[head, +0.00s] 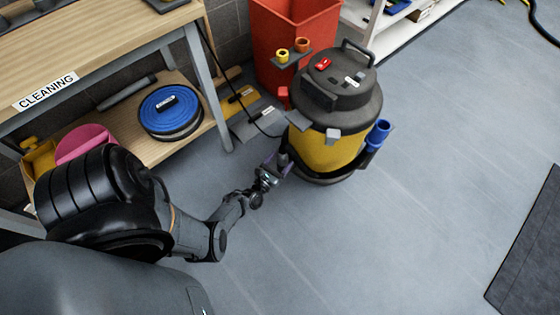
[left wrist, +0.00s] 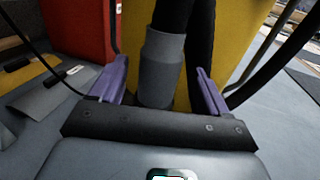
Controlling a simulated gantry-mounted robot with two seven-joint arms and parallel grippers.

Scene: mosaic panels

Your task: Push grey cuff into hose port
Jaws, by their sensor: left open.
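The grey cuff (left wrist: 162,68) is a sleeve on a black hose (left wrist: 174,12) in the left wrist view. It stands nearly upright in front of the yellow drum of the vacuum (head: 330,152). My left gripper (head: 277,166) is open at the drum's lower left side. Its purple fingers (left wrist: 115,78) stand one on each side of the cuff, with a visible gap to each. The cuff's lower end is hidden behind the gripper's dark front edge. I cannot make out the hose port in either view. My right gripper is not in view.
A red bin (head: 290,40) stands behind the vacuum. A wooden bench (head: 90,45) with a lower shelf is at the left, its metal leg (head: 208,90) near my arm. A blue holder (head: 378,134) sits on the vacuum's right.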

